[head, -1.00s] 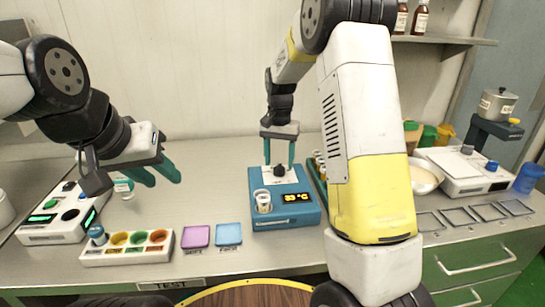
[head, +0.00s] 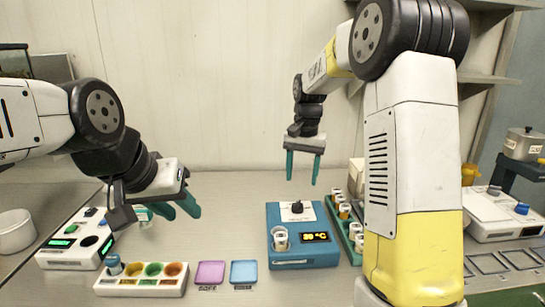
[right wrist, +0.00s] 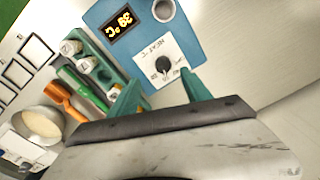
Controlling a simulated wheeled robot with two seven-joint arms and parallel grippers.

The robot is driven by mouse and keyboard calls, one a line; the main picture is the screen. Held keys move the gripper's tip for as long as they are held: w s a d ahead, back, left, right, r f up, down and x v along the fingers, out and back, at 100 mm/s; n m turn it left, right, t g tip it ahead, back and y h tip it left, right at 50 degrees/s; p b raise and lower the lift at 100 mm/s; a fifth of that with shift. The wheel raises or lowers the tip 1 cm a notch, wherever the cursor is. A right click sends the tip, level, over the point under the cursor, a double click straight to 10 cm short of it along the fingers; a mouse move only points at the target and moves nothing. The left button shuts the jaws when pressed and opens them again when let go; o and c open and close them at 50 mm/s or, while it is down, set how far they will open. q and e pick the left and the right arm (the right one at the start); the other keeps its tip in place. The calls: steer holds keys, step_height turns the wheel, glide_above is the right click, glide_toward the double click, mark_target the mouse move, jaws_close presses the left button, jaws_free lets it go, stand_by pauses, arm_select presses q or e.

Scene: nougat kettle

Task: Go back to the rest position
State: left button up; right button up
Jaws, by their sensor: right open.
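My right gripper (head: 302,168) is open and empty, raised above the back of the blue heater box (head: 303,251). In the right wrist view its green fingers (right wrist: 160,98) are apart, with the box's black knob and white dial plate beyond them. The box has a lit yellow display, and a white vial (head: 281,238) stands in its front left well. My left gripper (head: 176,208) hangs at the left above the counter, near the white device with green displays (head: 75,240). Its green fingers look apart, with nothing seen between them.
A white block with coloured wells (head: 142,280) stands front left. Purple (head: 209,272) and blue (head: 244,272) pads lie beside it. A green vial rack (head: 352,241) is right of the heater, partly behind my right arm. The counter behind is clear.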

steer(key=s+d+r+n+t+y, duration=0.1)
steer(key=s+r, duration=0.3)
steer(key=s, duration=0.2)
steer(key=s+d+r+n+t, duration=0.1)
steer(key=s+r+t, duration=0.1)
steer(key=s+r, duration=0.35)
steer(key=s+f+n+t, duration=0.2)
steer(key=s, duration=1.2)
steer(key=shift+s+a+f+n+t+y, duration=0.2)
steer(key=shift+s+a+n+t+y, duration=0.05)
steer(key=shift+s+n+t+y, duration=0.15)
